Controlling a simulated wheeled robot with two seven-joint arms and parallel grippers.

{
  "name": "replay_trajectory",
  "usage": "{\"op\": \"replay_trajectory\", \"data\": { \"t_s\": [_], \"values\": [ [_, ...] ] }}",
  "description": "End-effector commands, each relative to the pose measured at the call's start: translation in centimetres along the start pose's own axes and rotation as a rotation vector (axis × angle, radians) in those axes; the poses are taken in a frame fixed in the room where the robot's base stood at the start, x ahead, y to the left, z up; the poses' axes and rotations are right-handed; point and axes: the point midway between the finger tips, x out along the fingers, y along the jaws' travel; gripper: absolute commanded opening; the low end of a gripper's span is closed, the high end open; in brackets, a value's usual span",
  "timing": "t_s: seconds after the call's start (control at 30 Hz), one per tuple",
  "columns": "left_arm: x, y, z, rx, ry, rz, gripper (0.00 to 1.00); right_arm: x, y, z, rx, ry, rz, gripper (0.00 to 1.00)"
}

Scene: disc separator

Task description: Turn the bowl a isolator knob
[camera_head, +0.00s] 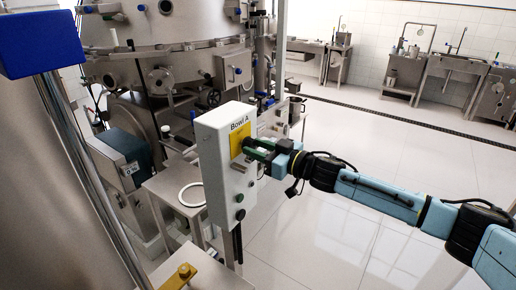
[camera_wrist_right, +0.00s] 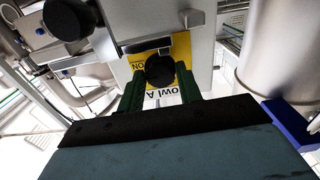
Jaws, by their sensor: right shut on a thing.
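The Bowl A control box (camera_head: 212,150) is a pale upright box on a post, labelled "Bowl A", with a yellow plate (camera_head: 239,138) on its front. My right gripper (camera_head: 250,149) reaches it from the right, and its green fingers are at the yellow plate. In the right wrist view the dark round isolator knob (camera_wrist_right: 160,71) sits in front of the yellow plate (camera_wrist_right: 181,48). The green fingers (camera_wrist_right: 160,88) are on both sides of the knob, shut on it. In the head view the gripper hides the knob. My left gripper is not in view.
Small buttons (camera_head: 240,198) sit lower on the box. A steel table with a white ring (camera_head: 192,195) stands behind it, and large steel separator machinery (camera_head: 165,60) rises at the back left. A blue box (camera_head: 40,44) is at the upper left. The tiled floor at right is clear.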

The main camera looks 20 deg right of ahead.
Motion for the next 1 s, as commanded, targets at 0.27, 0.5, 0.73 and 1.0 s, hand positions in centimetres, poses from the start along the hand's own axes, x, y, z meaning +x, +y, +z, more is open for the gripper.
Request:
{"op": "replay_trajectory", "data": {
  "t_s": [0.27,0.5,0.73,1.0],
  "values": [
    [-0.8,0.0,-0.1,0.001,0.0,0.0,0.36,0.0,0.0,0.0,-0.153,-0.002,-0.001,0.12],
    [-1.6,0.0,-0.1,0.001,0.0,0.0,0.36,0.0,0.0,0.0,-0.372,-0.002,-0.001,0.12],
    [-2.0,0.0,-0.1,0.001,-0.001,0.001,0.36,0.0,0.0,0.0,-0.593,0.0,-0.001,0.12],
    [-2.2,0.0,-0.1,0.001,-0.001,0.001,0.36,0.0,0.1,0.1,-0.849,-0.002,-0.001,0.12]
  ]
}}
